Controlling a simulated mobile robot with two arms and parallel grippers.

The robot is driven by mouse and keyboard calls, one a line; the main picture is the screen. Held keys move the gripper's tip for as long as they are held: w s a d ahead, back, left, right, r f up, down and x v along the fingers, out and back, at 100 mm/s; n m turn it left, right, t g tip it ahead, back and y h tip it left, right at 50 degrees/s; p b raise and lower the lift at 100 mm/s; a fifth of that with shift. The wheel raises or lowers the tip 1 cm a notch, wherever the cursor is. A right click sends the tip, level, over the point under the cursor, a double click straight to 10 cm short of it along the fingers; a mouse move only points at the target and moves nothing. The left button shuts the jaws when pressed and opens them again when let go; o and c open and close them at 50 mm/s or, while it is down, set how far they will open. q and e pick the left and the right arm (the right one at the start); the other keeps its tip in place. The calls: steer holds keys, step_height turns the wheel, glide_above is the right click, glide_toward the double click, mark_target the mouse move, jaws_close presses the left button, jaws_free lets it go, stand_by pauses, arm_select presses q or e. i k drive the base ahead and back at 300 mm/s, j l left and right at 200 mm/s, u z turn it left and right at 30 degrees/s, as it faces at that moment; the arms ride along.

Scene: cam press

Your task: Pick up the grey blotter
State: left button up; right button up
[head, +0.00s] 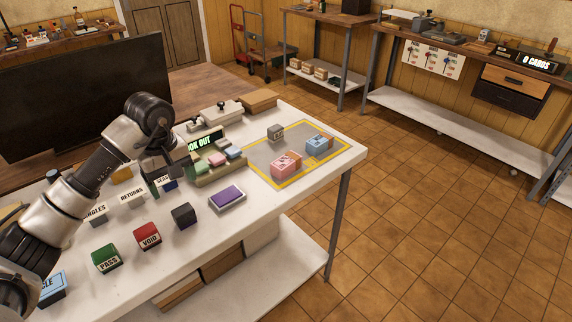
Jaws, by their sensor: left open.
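A small grey block (275,132), which looks like the grey blotter, stands near the back left of a grey mat with a yellow border (262,172) at the table's right end. A pink block (285,165) and a light blue block (318,144) stand on the same mat. My left gripper (168,178) is open, over the middle of the table, left of the mat and well apart from the grey block. Its fingers are dark and partly hard to make out. My right gripper is not in view.
A tray of coloured pieces (220,168) stands between my left gripper and the mat. A purple pad (227,197), a dark block (183,214), a red VOID block (148,235) and a green PASS block (106,258) stand along the front. A dark screen (60,110) rises behind.

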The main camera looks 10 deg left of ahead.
mark_target(274, 133)
steer(key=i+j+z, duration=0.15)
steer(key=i+z, duration=0.15)
steer(key=i, duration=0.2)
steer(key=i+j+z, duration=0.3)
steer(key=i, duration=0.2)
